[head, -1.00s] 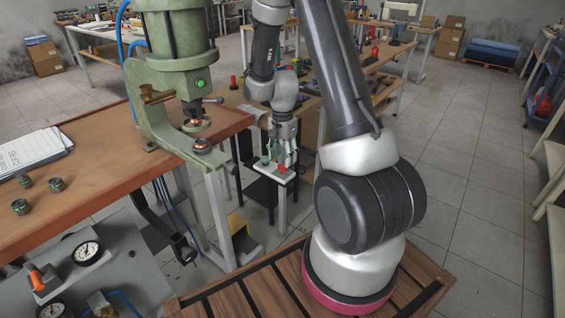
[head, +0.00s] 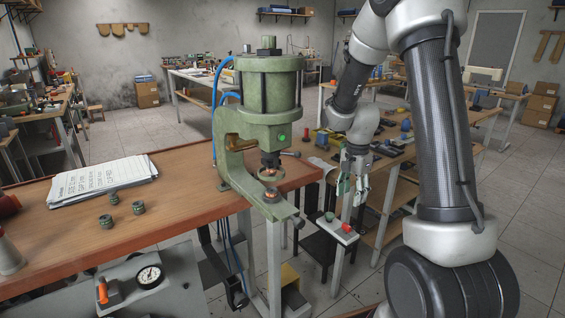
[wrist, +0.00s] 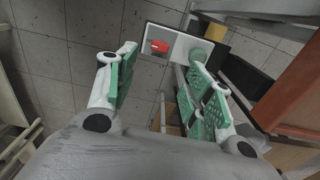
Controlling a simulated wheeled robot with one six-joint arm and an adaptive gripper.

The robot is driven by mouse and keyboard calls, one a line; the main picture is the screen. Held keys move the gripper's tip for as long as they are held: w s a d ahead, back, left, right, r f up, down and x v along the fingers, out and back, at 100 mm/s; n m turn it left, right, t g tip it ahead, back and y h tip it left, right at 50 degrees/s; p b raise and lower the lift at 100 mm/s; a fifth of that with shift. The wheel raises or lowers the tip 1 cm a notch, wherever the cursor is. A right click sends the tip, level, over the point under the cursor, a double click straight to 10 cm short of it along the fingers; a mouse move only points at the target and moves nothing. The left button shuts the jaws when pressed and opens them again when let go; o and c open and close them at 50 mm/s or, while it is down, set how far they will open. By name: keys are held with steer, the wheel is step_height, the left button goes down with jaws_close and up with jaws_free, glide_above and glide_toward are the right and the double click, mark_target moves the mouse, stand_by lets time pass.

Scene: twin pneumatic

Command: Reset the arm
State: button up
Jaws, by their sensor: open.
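My gripper (head: 353,188) hangs from my arm to the right of the green pneumatic press (head: 268,105). Its green-padded fingers are spread and nothing is between them. It also shows in the wrist view (wrist: 160,80), with the fingers apart on either side. Beyond the fingertips is a small white control panel (head: 343,230) with a red button (wrist: 159,47) and a green button (head: 329,216). In the head view the panel lies a little below the fingertips, and I see no contact.
The wooden workbench (head: 180,205) carries the press, several small dark green rings (head: 113,197) and a notepad (head: 103,180). A grey box with a gauge (head: 149,275) stands in front. Another cluttered bench (head: 390,152) stands behind my arm. Floor is open at the right.

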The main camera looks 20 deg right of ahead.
steer(key=s+a+r+n+t, duration=0.2)
steer(key=s+r+n, duration=0.5)
steer(key=s+r, duration=0.3)
steer(key=s+a+r+n+t, duration=0.2)
steer(key=s+a+r+n, duration=0.1)
steer(key=s+r+n, duration=0.4)
steer(key=shift+s+r, duration=1.9)
steer(key=shift+s, duration=1.55)
stand_by(2.3)
